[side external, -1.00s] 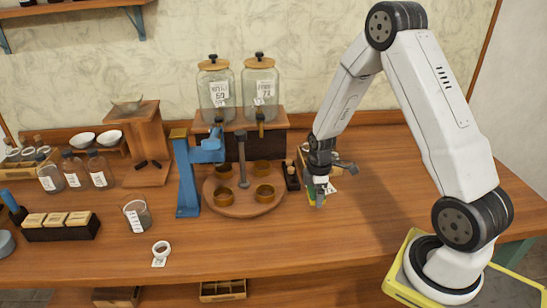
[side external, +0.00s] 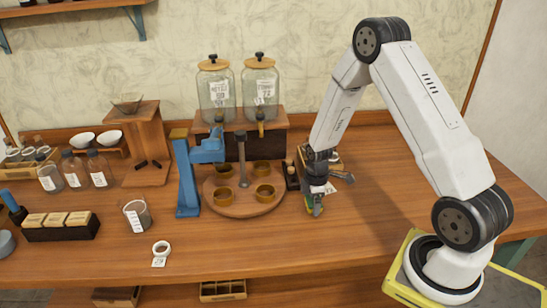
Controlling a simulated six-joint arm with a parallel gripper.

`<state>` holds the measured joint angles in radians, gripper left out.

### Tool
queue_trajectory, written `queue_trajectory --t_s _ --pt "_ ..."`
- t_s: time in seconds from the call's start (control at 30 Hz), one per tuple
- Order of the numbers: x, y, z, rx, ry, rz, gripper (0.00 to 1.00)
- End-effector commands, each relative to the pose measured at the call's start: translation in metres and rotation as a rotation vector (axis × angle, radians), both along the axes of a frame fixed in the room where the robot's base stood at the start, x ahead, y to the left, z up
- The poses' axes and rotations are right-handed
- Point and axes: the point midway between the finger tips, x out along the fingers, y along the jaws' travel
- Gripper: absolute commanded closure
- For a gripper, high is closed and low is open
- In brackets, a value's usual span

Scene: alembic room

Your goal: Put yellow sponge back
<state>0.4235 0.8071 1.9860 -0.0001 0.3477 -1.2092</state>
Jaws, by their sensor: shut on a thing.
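My gripper (side external: 316,207) points down over the right part of the wooden table, just right of the round wooden stand. It is shut on the yellow sponge (side external: 312,212), of which only a small yellow and green part shows between and beside the fingers. The rest of the sponge is hidden by my gripper. I cannot tell whether the sponge touches the table.
Left of my gripper is a round stand (side external: 240,208) with several brass-coloured cups and a small dark holder (side external: 292,178). A wooden box (side external: 333,160) stands partly hidden behind my gripper. The table's right side is clear.

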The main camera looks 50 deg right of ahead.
Motion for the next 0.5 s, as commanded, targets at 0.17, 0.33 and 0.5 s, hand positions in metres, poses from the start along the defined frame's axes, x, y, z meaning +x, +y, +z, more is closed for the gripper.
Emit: queue_trajectory --t_s 0.17,0.33,0.5 --pt "-0.0002 0.0001 -0.0022 0.001 0.001 0.000 0.65" --pt "-0.0001 0.0000 -0.0030 0.000 0.000 0.000 0.00" --pt "-0.0001 0.0000 -0.0027 0.000 0.000 0.000 0.00"
